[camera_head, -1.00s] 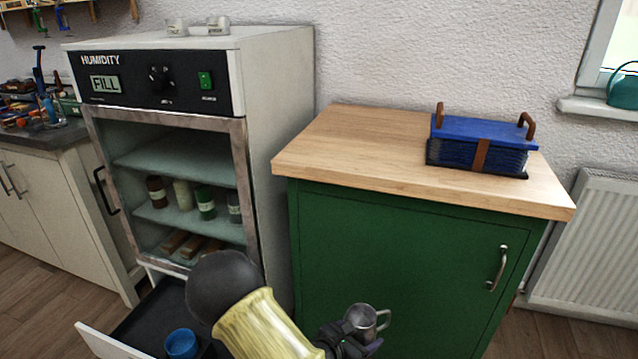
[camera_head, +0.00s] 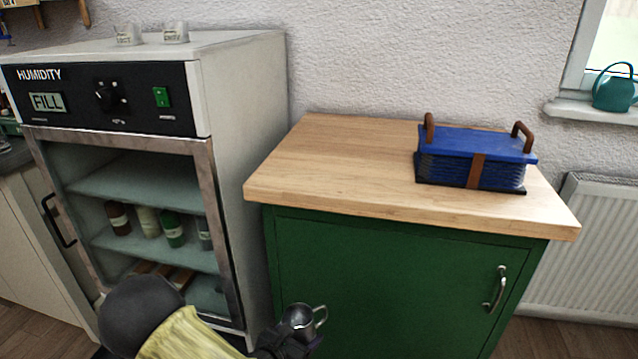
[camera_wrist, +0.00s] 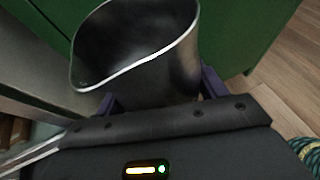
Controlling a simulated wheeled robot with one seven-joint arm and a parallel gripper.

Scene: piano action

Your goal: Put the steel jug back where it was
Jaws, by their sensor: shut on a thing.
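The steel jug (camera_head: 299,321) is a small grey metal vessel with a side handle, low in front of the green cabinet in the head view. My gripper (camera_head: 285,345) is shut on it. In the wrist view the jug (camera_wrist: 140,60) stands with its open mouth and spout facing the camera, and the inside looks dark and empty. The gripper's fingers (camera_wrist: 155,100) sit on both sides of the jug, partly hidden behind it. The jug is below the level of the wooden worktop (camera_head: 350,165).
A blue strapped stack with brown handles (camera_head: 475,157) sits on the worktop's right side; its left part is bare. The humidity cabinet (camera_head: 240,130) stands at left, with bottles (camera_head: 147,222) on a shelf. A radiator (camera_head: 590,250) is at right.

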